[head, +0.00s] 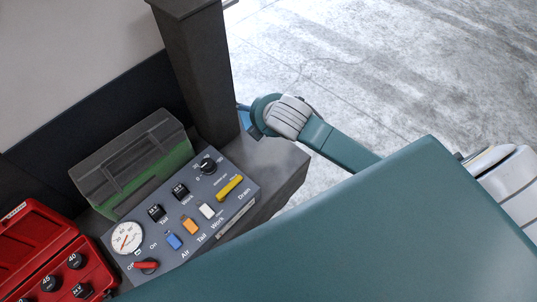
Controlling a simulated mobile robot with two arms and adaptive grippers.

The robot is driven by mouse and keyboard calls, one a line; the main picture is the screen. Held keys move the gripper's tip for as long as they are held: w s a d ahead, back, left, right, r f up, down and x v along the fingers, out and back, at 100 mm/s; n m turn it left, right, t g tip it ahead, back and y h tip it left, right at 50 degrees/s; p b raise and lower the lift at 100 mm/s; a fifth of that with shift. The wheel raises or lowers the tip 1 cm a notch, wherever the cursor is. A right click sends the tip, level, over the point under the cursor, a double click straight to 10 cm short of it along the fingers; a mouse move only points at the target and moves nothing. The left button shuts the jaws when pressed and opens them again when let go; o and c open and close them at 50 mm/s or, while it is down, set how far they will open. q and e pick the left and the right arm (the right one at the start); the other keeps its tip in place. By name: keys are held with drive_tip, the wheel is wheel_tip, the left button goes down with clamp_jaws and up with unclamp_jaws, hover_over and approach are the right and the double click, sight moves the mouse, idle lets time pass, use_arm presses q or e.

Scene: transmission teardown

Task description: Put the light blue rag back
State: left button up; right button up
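I cannot make out the light blue rag for certain. A small blue patch (244,117) shows between the dark post and the end of my teal and white arm; it is too covered to tell what it is. Neither gripper shows. The visible arm's end lies beside the post, over the far corner of the dark bench.
A control panel (228,213) with a gauge, switches and knobs stands on the dark bench (277,163). Behind it is a green box with a dark lid (130,150). A red case (37,240) is at lower left. A dark post (199,70) rises behind. Concrete floor (400,60) is clear.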

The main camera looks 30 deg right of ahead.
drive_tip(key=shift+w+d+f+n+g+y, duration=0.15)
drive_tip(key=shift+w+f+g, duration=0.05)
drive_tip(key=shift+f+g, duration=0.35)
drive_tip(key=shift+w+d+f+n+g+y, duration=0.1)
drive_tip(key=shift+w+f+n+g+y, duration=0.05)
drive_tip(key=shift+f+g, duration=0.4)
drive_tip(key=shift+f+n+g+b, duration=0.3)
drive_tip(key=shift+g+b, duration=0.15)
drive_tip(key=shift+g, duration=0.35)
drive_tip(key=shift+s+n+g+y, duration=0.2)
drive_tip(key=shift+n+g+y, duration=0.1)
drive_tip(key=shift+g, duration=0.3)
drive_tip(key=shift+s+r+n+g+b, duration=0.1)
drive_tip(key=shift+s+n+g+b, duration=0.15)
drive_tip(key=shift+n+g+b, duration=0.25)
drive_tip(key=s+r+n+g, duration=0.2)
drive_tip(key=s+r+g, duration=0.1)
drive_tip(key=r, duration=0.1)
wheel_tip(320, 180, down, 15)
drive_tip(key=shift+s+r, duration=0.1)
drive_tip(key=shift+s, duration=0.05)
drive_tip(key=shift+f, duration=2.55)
